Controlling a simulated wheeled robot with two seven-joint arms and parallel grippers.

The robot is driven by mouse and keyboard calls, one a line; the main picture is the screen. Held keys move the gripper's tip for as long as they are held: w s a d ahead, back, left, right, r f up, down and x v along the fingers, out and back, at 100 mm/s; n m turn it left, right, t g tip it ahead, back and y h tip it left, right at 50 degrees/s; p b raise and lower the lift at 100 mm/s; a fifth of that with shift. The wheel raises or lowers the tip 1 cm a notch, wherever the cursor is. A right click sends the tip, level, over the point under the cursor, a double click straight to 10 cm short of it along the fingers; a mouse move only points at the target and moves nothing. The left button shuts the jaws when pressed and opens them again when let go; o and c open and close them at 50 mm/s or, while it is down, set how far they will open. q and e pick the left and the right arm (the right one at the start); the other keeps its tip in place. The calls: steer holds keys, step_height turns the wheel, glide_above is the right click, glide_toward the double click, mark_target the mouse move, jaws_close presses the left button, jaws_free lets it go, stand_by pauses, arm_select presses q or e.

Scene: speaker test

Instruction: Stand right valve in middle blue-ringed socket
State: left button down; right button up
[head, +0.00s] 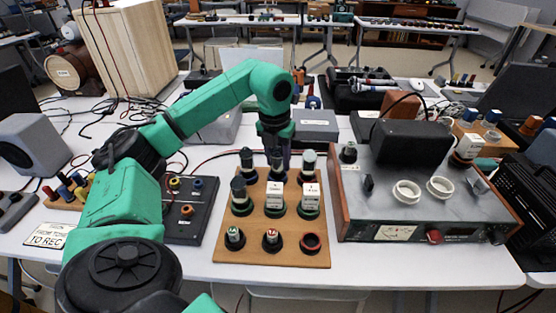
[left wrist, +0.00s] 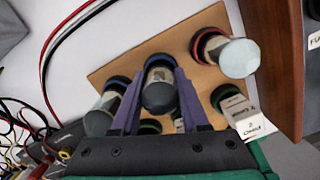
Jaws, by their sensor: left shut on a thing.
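A wooden board (head: 256,253) bears several ringed sockets with valves in rows. My left gripper (head: 277,152) points down at the middle of the back row, shut on a dark-topped valve (left wrist: 160,92). That valve stands upright at the middle back socket, whose ring looks blue in the left wrist view (left wrist: 160,62). I cannot tell whether it is fully seated. A silver-topped valve (head: 308,163) stands to its right in a red-ringed socket (left wrist: 204,42), and another valve (head: 246,160) to its left. The front right socket (head: 310,243) is empty with a red ring. My right gripper is out of view.
A grey amplifier (head: 375,205) with wooden sides stands close on the right of the board. A dark panel with coloured jacks (head: 190,215) lies close on the left. Cables run behind.

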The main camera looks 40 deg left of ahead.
arm_select(q)
steer(key=shift+f, duration=0.1)
steer(key=shift+f, duration=0.1)
steer(key=shift+c, duration=2)
jaws_free()
steer(key=shift+f, duration=0.1)
steer(key=r+p, duration=0.1)
steer(key=r, duration=0.3)
steer(key=r+p, duration=0.1)
steer(key=r, duration=0.3)
steer(key=s+r+p, duration=0.1)
steer(key=r, duration=0.3)
steer(key=shift+s+d, duration=0.1)
steer(key=shift+d, duration=0.1)
steer(key=shift+s+r, duration=0.15)
steer(key=shift+r, duration=0.2)
